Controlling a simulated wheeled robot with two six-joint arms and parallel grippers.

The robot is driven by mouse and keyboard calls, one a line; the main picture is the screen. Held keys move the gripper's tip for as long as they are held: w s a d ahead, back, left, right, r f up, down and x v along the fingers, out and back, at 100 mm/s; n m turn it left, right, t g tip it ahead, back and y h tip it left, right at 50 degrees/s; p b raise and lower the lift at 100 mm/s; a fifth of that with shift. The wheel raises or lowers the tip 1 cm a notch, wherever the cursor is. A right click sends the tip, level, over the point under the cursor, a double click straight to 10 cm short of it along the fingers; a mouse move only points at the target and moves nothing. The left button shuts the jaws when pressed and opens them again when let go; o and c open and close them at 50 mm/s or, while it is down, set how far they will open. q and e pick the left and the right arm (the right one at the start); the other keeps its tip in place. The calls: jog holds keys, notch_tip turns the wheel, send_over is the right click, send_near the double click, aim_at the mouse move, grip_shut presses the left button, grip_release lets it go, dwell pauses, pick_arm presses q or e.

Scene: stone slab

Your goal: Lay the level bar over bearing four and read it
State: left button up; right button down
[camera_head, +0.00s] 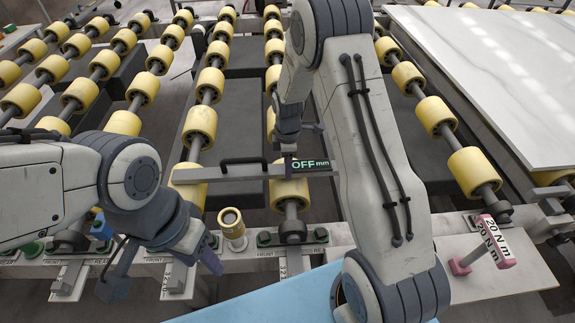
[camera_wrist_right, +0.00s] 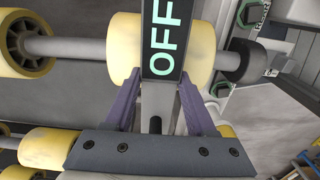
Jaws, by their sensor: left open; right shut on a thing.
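The level bar (camera_head: 235,173) is a long grey bar with a black handle and a dark display reading OFF mm. It lies crosswise over or just above yellow rollers; I cannot tell whether it touches them. My right gripper (camera_head: 288,158) is shut on it near the display. In the right wrist view the purple fingers stand on both sides of the bar (camera_wrist_right: 158,105), and its display reads OFF. A dark bearing (camera_head: 292,231) sits at the near end of that roller line; its number is not readable. My left gripper (camera_head: 162,268) is open and empty above the front rail.
A white stone slab (camera_head: 500,70) covers the back right. A yellow-topped cylinder (camera_head: 232,227) stands at the front rail. A blue surface (camera_head: 255,303) is at the front. Several roller lines fill the back.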

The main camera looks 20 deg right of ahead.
jog(key=shift+f, duration=0.15)
jog(key=shift+c, duration=1.1)
grip_release()
